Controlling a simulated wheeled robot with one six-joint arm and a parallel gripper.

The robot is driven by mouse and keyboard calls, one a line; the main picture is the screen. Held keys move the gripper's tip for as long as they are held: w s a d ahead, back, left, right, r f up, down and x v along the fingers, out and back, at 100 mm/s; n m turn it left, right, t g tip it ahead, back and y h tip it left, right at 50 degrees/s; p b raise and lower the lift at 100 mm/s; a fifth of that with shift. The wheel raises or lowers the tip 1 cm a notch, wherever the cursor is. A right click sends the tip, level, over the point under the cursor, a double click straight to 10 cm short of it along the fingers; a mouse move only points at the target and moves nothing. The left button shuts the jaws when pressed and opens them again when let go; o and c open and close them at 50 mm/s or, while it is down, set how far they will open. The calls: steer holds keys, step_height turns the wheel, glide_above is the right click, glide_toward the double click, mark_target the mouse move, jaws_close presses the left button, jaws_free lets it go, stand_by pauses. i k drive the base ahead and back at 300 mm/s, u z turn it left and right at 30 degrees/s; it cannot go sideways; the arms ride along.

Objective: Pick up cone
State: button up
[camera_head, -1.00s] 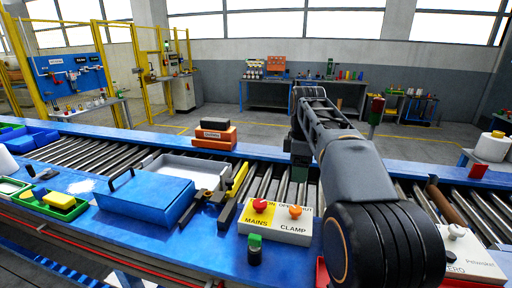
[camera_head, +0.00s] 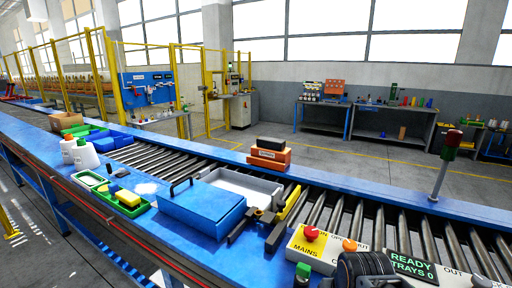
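My gripper is not in view. Only a dark ribbed part of my arm shows at the bottom edge, right of centre, far from the cones.
A green crate (camera_head: 90,133) and a blue bin (camera_head: 113,143) sit beside the cones. A blue lidded box (camera_head: 203,208), a grey tray (camera_head: 262,186) and a control box (camera_head: 322,246) with red and orange buttons lie rightward. Several rollers between are bare.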

mark_target(85, 157)
steer(key=u, duration=1.85)
steer(key=i, duration=0.7)
steer(key=u, duration=0.75)
steer(key=i, duration=2.25)
steer(key=z, duration=0.35)
steer(key=i, duration=1.3)
steer(key=z, duration=0.85)
